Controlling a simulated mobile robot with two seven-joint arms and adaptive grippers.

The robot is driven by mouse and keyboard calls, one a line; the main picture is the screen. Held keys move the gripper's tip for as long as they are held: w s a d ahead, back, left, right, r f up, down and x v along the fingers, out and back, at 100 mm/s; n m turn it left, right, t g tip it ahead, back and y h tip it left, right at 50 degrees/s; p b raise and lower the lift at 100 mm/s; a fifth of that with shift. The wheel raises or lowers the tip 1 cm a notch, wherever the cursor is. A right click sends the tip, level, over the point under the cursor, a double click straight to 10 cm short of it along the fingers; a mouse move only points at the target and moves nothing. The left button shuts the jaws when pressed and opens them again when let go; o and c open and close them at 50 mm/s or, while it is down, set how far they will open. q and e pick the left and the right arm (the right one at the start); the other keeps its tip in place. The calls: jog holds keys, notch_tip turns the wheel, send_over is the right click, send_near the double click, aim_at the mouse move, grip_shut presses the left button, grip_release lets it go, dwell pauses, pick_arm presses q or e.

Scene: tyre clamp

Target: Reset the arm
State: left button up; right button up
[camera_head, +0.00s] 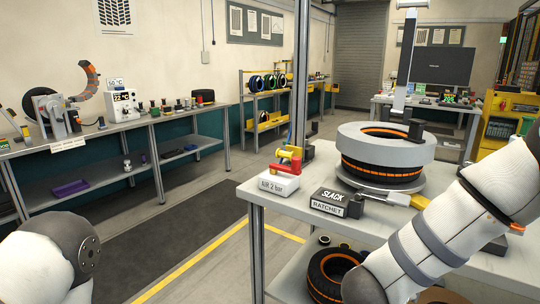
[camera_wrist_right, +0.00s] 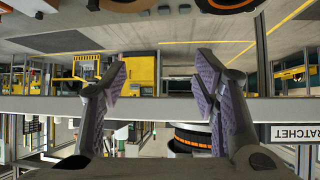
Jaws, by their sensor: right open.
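My right arm comes in from the right in the head view, and its hand is outside that picture. In the right wrist view my right gripper (camera_wrist_right: 158,80) is open, its two purple-padded fingers wide apart with nothing between them. My left arm shows only as a white link with a dark round joint at the lower left of the head view; its gripper is not in view. On the workbench (camera_head: 300,222), a black tyre (camera_head: 382,174) with orange stripes sits in the grey clamp (camera_head: 370,143). Part of a tyre (camera_wrist_right: 192,140) also shows in the right wrist view.
A box marked SLACK and RATCHET (camera_head: 338,202) and a yellow handle (camera_head: 398,199) lie in front of the clamp. An AIR 2 bar box (camera_head: 279,184) with a red and yellow valve (camera_head: 288,158) stands left. Another tyre (camera_head: 328,272) is below. The floor left of the bench is clear.

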jog(key=s+a+f+n+g+y, duration=0.15)
jog(key=s+f+n+y, duration=0.25)
jog(key=s+f, duration=0.75)
jog(key=s+f+n+g+y, duration=0.1)
jog(key=s+f+g, duration=0.3)
jog(key=s, duration=0.9)
jog(key=s+f+n+g+y, duration=0.2)
jog(key=s+f+n+g, duration=0.1)
jog(key=s, duration=1)
jog(key=shift+a+f+g, duration=0.35)
jog(key=shift+a+f, duration=0.05)
jog(key=shift+f, duration=0.05)
